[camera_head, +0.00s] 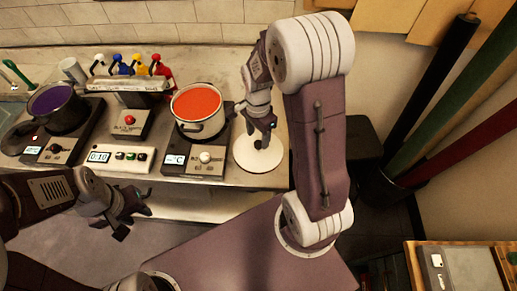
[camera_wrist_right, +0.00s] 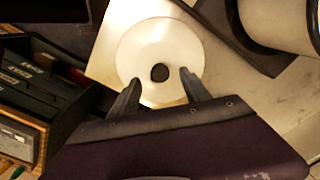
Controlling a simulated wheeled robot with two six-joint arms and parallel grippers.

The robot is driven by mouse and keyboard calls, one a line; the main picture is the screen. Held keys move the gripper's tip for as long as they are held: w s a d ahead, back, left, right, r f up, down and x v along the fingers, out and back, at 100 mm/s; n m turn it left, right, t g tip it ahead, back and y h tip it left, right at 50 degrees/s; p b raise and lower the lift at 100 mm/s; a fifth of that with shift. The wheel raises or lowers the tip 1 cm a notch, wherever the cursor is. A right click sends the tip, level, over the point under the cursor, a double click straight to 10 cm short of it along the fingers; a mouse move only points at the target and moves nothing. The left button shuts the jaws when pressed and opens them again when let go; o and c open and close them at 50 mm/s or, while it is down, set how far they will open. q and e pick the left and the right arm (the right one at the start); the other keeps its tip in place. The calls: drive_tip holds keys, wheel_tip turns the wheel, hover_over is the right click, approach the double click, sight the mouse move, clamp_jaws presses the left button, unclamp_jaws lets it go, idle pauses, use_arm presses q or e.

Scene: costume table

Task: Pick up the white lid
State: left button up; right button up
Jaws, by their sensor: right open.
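The white lid (camera_head: 245,158) is a flat round disc with a small dark knob, lying on the table's right end beside the pot of red liquid. It also shows in the right wrist view (camera_wrist_right: 137,45), with its knob (camera_wrist_right: 160,73) between my fingers. My right gripper (camera_head: 262,138) is open over the lid, partly covering it in the head view. In the right wrist view its fingers (camera_wrist_right: 160,88) stand apart on both sides of the knob; contact cannot be told. My left gripper (camera_head: 132,217) is open and empty in front of the table.
A pot of red liquid (camera_head: 197,104) stands on a hot plate (camera_head: 206,162) left of the lid. A pot of purple liquid (camera_head: 55,105) stands far left. A timer box (camera_head: 118,158) and colored bottles (camera_head: 132,66) sit between. Dark, green and red rolls (camera_head: 440,150) stand right.

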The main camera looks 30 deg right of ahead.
sight(259, 143)
wheel_tip(259, 143, down, 3)
drive_tip(key=shift+f, duration=0.1)
drive_tip(key=shift+d+f, duration=0.1)
drive_tip(key=shift+f, duration=0.25)
drive_tip(key=shift+r, duration=0.1)
clamp_jaws()
idle(1.0)
